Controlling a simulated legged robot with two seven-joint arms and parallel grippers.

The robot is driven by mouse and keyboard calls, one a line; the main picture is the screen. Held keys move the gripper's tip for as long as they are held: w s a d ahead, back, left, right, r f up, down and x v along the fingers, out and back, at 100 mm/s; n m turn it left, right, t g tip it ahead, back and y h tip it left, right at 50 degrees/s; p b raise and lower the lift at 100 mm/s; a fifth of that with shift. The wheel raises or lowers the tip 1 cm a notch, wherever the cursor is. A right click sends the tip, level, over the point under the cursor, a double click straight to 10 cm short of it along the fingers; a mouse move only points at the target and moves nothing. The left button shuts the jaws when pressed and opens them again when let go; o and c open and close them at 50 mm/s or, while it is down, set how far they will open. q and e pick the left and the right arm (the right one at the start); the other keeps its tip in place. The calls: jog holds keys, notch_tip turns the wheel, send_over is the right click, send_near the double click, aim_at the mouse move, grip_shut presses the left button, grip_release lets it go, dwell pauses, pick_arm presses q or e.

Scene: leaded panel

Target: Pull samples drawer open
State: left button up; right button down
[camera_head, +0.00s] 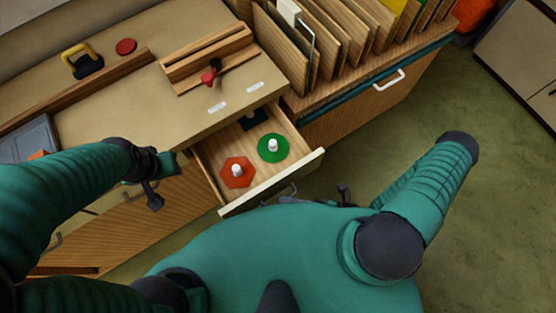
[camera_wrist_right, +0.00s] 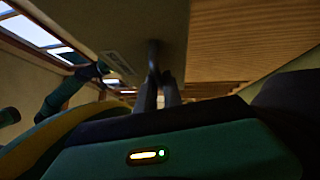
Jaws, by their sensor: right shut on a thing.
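The samples drawer (camera_head: 207,179) stands pulled out from under the worktop, with its inside showing. In it lie a red hexagonal piece (camera_head: 232,179) and a green round piece (camera_head: 281,154), each with a white knob. A dark piece (camera_head: 254,120) lies at the back, partly under the worktop. My right gripper (camera_head: 291,197) is at the handle on the drawer front, partly hidden by my body. In the right wrist view its fingers (camera_wrist_right: 159,85) are shut on the dark handle bar (camera_wrist_right: 153,52). My left gripper (camera_head: 154,198) hangs beside the cabinet front, left of the drawer; its fingers are unclear.
The worktop (camera_head: 130,108) holds a wooden fixture (camera_head: 208,62) with a red knob, a yellow-handled tool (camera_head: 82,60) and a red disc (camera_head: 126,46). A rack of upright boards (camera_head: 325,45) stands to the right. The green floor (camera_head: 500,180) at right is clear.

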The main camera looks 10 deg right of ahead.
jog(key=shift+s+d+f, duration=0.1)
jog(key=shift+s+d, duration=0.15)
jog(key=shift+s, duration=0.55)
jog(key=shift+s+d+f, duration=0.1)
jog(key=shift+s+d, duration=0.1)
jog(key=shift+s, duration=0.55)
jog(key=c, duration=1.6)
grip_release()
jog(key=shift+c, duration=0.2)
jog(key=shift+o, duration=0.8)
jog(key=shift+r, duration=0.1)
jog(key=b+v, duration=0.2)
jog(key=v, duration=1.4)
jog(key=shift+d, duration=0.4)
